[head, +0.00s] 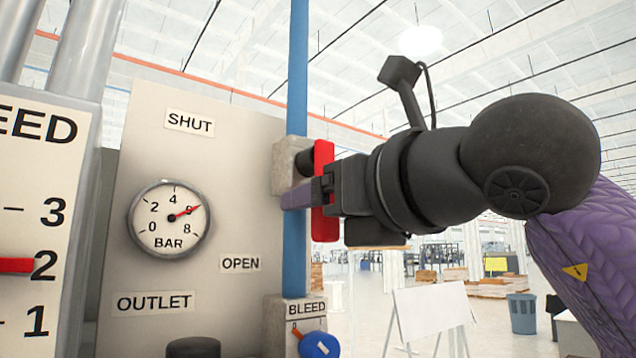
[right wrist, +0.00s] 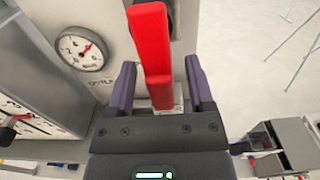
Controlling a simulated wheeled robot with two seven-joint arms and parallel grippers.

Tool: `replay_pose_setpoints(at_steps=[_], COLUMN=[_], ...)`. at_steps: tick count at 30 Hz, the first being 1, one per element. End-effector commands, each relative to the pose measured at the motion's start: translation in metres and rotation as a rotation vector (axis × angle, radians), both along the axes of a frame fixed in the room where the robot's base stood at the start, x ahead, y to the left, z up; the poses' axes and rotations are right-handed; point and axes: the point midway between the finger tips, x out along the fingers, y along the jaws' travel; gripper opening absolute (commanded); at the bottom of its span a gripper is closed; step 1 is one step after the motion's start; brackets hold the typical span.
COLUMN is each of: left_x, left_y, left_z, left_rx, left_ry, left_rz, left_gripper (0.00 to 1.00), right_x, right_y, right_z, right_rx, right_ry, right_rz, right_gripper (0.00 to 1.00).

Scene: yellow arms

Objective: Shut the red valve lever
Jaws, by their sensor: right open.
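The red valve lever (head: 323,160) stands about upright beside the valve body (head: 287,165) on the blue vertical pipe (head: 296,75). The SHUT label (head: 189,122) is up and left of it, the OPEN label (head: 240,263) lower left. My right gripper (head: 300,196) is open at the lever. In the right wrist view the red lever (right wrist: 149,40) runs between the two purple fingers of my right gripper (right wrist: 161,88), with a gap on each side. Part of the lever is hidden behind the gripper in the head view. My left gripper is not in view.
A pressure gauge (head: 169,218) reads near 6 on the grey panel (head: 120,150). A BLEED scale (head: 35,220) stands at the left. A blue bleed knob (head: 320,346) is below the lever.

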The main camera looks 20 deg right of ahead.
Motion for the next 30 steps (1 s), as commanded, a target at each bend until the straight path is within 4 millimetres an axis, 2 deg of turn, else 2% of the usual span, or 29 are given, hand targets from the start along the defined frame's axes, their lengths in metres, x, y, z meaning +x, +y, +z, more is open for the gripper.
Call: replay_pose_setpoints(at_steps=[7,16,30], left_x=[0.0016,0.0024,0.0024], left_y=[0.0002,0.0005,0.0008], left_z=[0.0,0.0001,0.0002], left_rx=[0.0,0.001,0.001], left_ry=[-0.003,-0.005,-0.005], left_rz=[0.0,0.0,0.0], left_gripper=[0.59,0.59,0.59], right_x=[0.0015,0.0012,0.0011], right_y=[0.0005,0.0004,0.0003], right_z=[-0.001,-0.0008,-0.0006], right_rx=[0.0,0.0,0.0], right_ry=[0.001,0.001,0.001], right_rz=[0.0,0.0,0.0], right_gripper=[0.66,0.02,0.0])
